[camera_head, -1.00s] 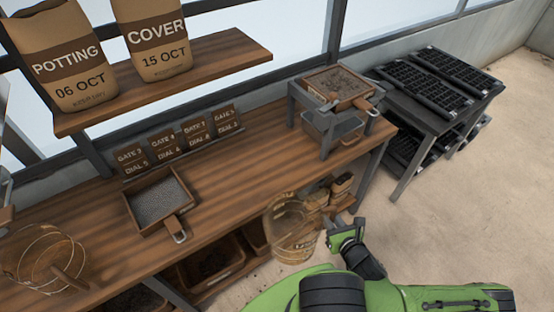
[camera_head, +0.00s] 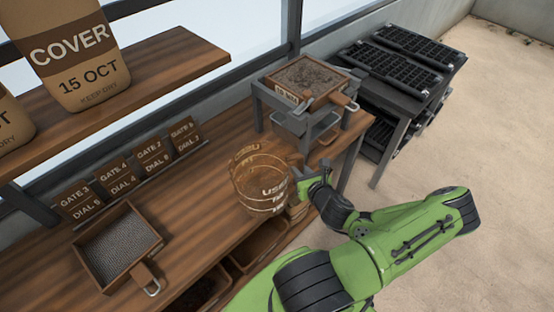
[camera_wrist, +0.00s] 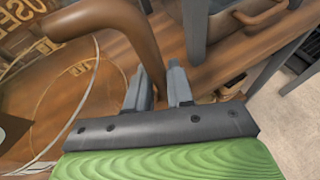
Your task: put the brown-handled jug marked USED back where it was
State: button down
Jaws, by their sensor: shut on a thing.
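The clear jug marked USED (camera_head: 248,190) has gold bands and a brown handle. It appears upright over the front right part of the bench; I cannot tell whether its base touches the wood. My gripper (camera_head: 302,176) is at its right side. In the wrist view, my gripper (camera_wrist: 160,82) is shut on the brown handle (camera_wrist: 128,22). Part of the clear jug wall (camera_wrist: 55,95) and its lettering fill the left of that view.
A grey stand (camera_head: 327,143) holding a soil-filled sieve (camera_head: 310,75) stands close behind the jug. A mesh-bottomed tray (camera_head: 117,244) and gate-dial cards (camera_head: 128,172) are to the left. Bare bench (camera_head: 195,222) lies between tray and jug. Black seed trays (camera_head: 395,62) are at right.

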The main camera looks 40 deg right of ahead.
jog(key=shift+f+b+x, duration=0.2)
jog(key=shift+b+x, duration=1)
jog(key=shift+w+r+b, duration=0.2)
jog(key=shift+w+b, duration=0.05)
jog(key=shift+b, duration=0.95)
jog(key=w+d, duration=0.1)
jog(key=w, duration=0.1)
jog(key=w+r, duration=0.1)
jog(key=w, duration=0.2)
jog(key=w+d, duration=0.1)
jog(key=w, duration=0.1)
jog(key=shift+w+d+r, duration=0.2)
jog(key=shift+w+d, duration=0.05)
jog(key=shift+d, duration=0.1)
jog(key=shift+w+d+f, duration=0.15)
jog(key=shift+w+f, duration=0.1)
jog(key=shift+f, duration=0.5)
jog(key=shift+f+b, duration=0.35)
jog(key=shift+s+r, duration=0.1)
jog(key=c, duration=1)
grip_release()
